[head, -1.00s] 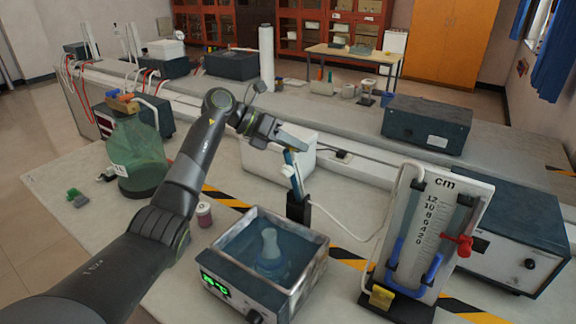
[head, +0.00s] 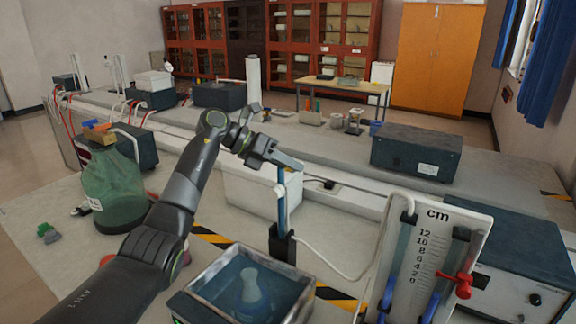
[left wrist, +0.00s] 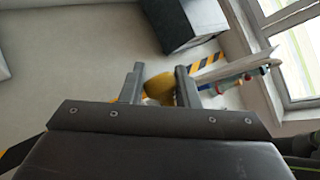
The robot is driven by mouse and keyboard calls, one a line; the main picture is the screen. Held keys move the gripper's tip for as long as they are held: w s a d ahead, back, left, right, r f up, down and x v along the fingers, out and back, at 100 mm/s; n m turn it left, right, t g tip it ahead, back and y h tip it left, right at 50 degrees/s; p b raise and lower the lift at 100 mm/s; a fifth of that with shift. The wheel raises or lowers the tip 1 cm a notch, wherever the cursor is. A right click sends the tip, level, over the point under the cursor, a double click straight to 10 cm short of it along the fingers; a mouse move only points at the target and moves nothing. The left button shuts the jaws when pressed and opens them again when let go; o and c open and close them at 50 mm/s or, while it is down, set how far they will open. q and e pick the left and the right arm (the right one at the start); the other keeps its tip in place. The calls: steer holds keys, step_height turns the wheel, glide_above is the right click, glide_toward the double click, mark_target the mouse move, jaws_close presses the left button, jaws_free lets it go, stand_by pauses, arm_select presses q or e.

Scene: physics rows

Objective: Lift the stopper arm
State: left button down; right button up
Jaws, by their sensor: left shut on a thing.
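The stopper arm, as far as I can tell, is the slim blue piece (head: 282,212) rising nearly upright from a small black holder (head: 282,245) on the bench in the head view. My left gripper (head: 290,163) is at its top end, and the fingers hide that end. In the left wrist view, a rounded yellow part (left wrist: 160,87) fills the gap between the two fingertips of my left gripper (left wrist: 157,85). The gripper is shut on it. My right gripper is in neither view.
A water bath (head: 250,285) stands in front of the holder, and a manometer board (head: 425,250) to its right. A white box (head: 255,190) is close behind. A green bottle (head: 112,190) stands left of my arm. A pale tube runs from the holder towards the board.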

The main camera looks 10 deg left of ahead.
arm_select(q)
steer(key=shift+f, duration=0.1)
steer(key=c, duration=1.1)
jaws_free()
steer(key=shift+w+f, duration=0.1)
steer(key=b+v, duration=0.3)
steer(key=v, duration=1.4)
steer(key=shift+a, duration=0.15)
